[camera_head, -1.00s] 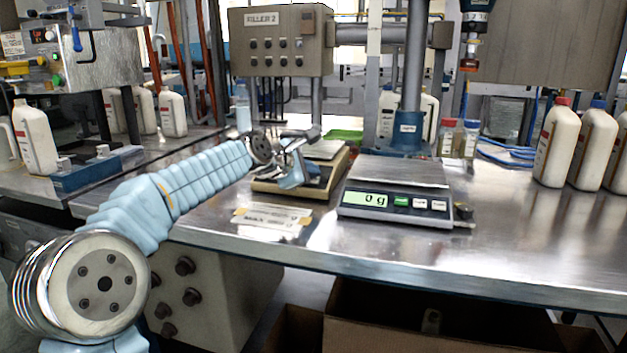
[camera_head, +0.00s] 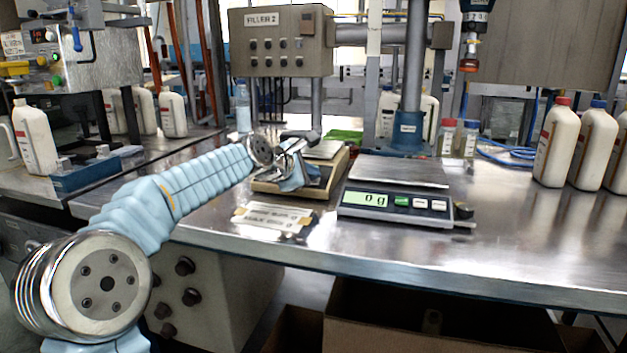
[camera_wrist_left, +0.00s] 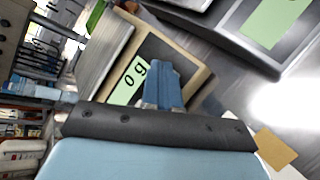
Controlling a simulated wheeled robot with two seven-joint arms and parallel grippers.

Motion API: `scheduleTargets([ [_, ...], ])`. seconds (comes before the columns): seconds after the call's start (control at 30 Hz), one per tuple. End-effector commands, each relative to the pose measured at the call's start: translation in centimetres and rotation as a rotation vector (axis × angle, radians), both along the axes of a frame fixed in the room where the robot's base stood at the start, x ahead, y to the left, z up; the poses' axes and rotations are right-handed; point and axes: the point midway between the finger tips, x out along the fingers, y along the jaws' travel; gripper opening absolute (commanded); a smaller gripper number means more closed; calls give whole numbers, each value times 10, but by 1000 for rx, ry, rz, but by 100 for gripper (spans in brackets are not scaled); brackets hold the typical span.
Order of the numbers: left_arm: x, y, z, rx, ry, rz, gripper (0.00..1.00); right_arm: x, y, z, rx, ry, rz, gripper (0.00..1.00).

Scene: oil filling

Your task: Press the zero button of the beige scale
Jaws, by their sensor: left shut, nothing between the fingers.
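The beige scale (camera_head: 262,187) stands on the steel table, left of a grey scale. My left gripper (camera_head: 294,184) is over its front panel in the head view and hides much of the panel. In the left wrist view the beige scale (camera_wrist_left: 201,78) shows a green display (camera_wrist_left: 131,80) reading "0 g". The blue fingers of my left gripper (camera_wrist_left: 166,72) are shut and empty, with their tips over the dark panel beside the display. The zero button is hidden, and I cannot tell whether the tips touch the panel. My right gripper is not in view.
The grey scale (camera_head: 395,205), reading "0 g", stands close on the right. A label card (camera_head: 272,217) lies in front of the beige scale. White bottles (camera_head: 557,146) stand at the right. The table's front right is clear.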

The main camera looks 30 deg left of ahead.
Motion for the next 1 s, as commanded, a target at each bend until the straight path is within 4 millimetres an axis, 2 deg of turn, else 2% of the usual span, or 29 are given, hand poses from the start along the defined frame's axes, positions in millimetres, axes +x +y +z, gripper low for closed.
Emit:
scheduleTargets([
  [0.27, 0, 0, 0, 0, 2, 0, 0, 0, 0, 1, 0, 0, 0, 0],
  [0.6, -5, -1, 15, 1, 1, 0, 0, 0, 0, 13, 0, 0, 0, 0],
  [1.0, -6, -1, 17, 1, 1, -1, 0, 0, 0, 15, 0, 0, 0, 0],
])
